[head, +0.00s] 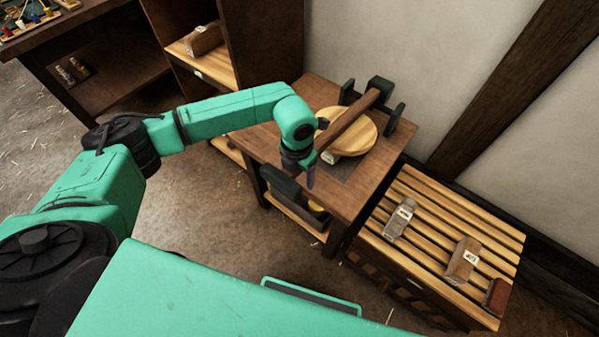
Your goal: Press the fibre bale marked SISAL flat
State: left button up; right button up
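A press with a round pale wooden plate (358,139) and a brown wooden lever bar (352,119) stands on a small wooden table (375,187). A small white label (330,157) shows under the plate's front edge; the thing bearing it is mostly hidden. My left gripper (310,180) points down beside the lever's near end; I cannot tell whether it touches the lever or whether its fingers are apart. A grey bale (399,220), a brown bale (463,261) and a dark red block (496,296) lie on a slatted stand. Labels are too small to read. My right gripper is out of view.
The slatted stand (430,235) is right of the press table. A shelf unit (232,60) at the back holds another labelled brown block (204,40). A workbench (60,37) with small coloured items is at the upper left. Open floor (200,215) lies left of the press table.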

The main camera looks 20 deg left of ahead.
pick_arm(q)
jog(key=shift+r, duration=0.1)
jog(key=r, duration=0.9)
jog(key=r+b, duration=0.1)
jog(key=r, duration=0.4)
jog(key=shift+s+a+r, duration=0.1)
jog(key=shift+s+r, duration=0.15)
jog(key=shift+s, duration=0.1)
